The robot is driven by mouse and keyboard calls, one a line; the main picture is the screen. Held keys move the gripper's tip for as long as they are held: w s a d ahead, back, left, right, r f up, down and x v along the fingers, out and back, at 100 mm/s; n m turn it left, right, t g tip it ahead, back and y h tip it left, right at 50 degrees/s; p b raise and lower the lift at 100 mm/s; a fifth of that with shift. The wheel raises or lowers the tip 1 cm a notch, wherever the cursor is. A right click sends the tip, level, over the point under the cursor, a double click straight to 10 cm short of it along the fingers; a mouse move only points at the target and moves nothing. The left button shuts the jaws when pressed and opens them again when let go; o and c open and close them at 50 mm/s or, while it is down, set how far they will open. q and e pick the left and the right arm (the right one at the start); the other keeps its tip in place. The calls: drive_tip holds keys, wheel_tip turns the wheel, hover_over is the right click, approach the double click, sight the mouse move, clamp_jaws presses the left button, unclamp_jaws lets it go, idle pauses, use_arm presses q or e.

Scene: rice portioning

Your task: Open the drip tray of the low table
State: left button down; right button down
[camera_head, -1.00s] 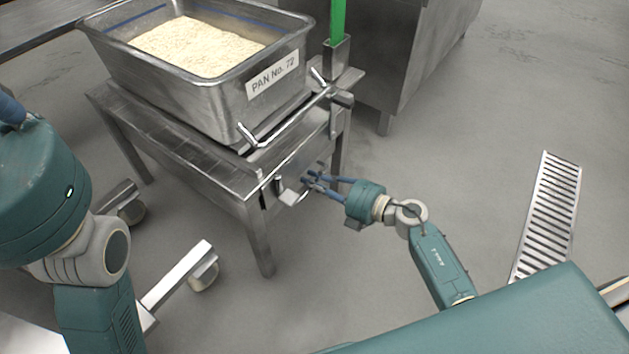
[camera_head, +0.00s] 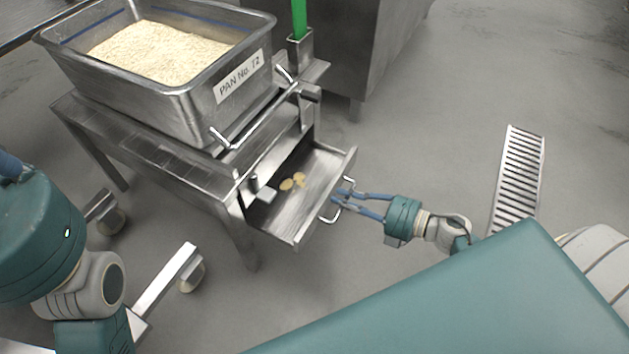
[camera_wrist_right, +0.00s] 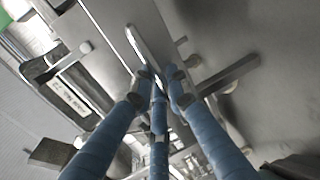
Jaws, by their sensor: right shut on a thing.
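The low table (camera_head: 140,155) is steel and carries a pan of rice. Its drip tray (camera_head: 300,224), a shallow steel drawer, is pulled well out from under the tabletop on the right side. A few small yellowish pieces (camera_head: 293,181) lie inside it. My right gripper (camera_head: 343,200) is shut on the tray's handle (camera_head: 329,217), a wire loop on the front. In the right wrist view its blue fingers (camera_wrist_right: 158,90) close around the bar. My left arm shows at the left edge of the head view, but its gripper is out of frame.
The rice pan (camera_head: 190,105), labelled PAN No. 12, stands on the table. A bar handle (camera_head: 262,125) runs along the table's side, near a green upright (camera_head: 299,18) in a steel holder. A floor grate (camera_head: 518,180) lies at right. The floor around the tray is clear.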

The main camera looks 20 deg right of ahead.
drive_tip(key=f+p+v, duration=0.1)
drive_tip(key=f+v, duration=0.1)
drive_tip(key=v, duration=0.9)
drive_tip(key=shift+s+d, duration=0.35)
drive_tip(key=shift+s, duration=0.05)
drive_tip(key=c, duration=1.7)
unclamp_jaws()
drive_tip(key=shift+f, duration=0.1)
drive_tip(key=v, duration=1.2)
drive_tip(key=shift+a, duration=0.1)
